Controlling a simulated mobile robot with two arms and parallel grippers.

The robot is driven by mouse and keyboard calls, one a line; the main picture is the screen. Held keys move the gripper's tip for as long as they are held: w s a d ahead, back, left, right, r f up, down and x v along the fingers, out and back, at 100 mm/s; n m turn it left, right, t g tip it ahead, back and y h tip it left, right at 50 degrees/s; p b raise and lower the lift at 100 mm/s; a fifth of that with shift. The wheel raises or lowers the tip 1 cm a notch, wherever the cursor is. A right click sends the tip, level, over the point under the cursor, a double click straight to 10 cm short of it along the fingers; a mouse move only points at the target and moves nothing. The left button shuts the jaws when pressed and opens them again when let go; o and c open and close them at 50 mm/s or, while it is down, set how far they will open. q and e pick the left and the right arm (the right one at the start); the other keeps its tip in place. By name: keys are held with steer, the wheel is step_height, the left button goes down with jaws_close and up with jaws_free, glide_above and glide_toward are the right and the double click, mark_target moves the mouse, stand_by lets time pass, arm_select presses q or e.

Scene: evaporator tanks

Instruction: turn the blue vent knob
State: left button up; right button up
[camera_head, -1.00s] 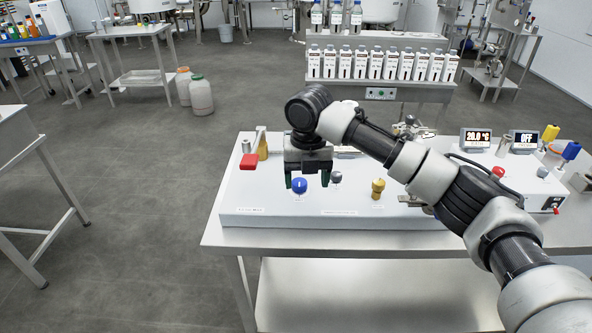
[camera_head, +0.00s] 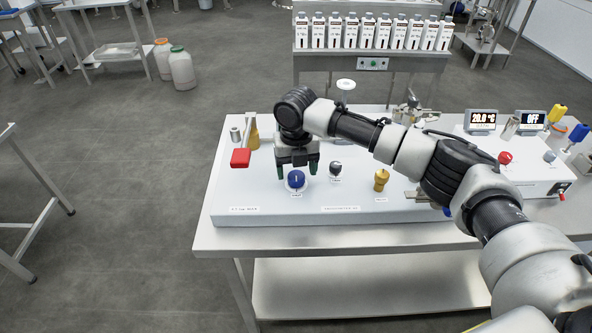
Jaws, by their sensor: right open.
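The blue vent knob (camera_head: 296,179) is a round blue cap on the white panel (camera_head: 345,215), near the panel's left part. My right gripper (camera_head: 298,170) reaches in from the right and points down, with two green-tipped fingers spread apart. It is open and empty. In the picture its fingertips lie just behind and to either side of the blue knob. I cannot tell how high they are above the panel, or whether they touch the knob. My left gripper is not in view.
A grey-black knob (camera_head: 335,168) and a yellow knob (camera_head: 381,180) stand right of the blue one. A control box with displays (camera_head: 481,118) is at the right. White bottles (camera_head: 372,32) stand behind.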

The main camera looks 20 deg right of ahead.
steer(key=shift+f, duration=0.95)
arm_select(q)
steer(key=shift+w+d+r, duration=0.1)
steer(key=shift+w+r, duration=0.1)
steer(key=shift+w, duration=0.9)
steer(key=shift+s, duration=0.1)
arm_select(e)
steer(key=shift+c, duration=0.2)
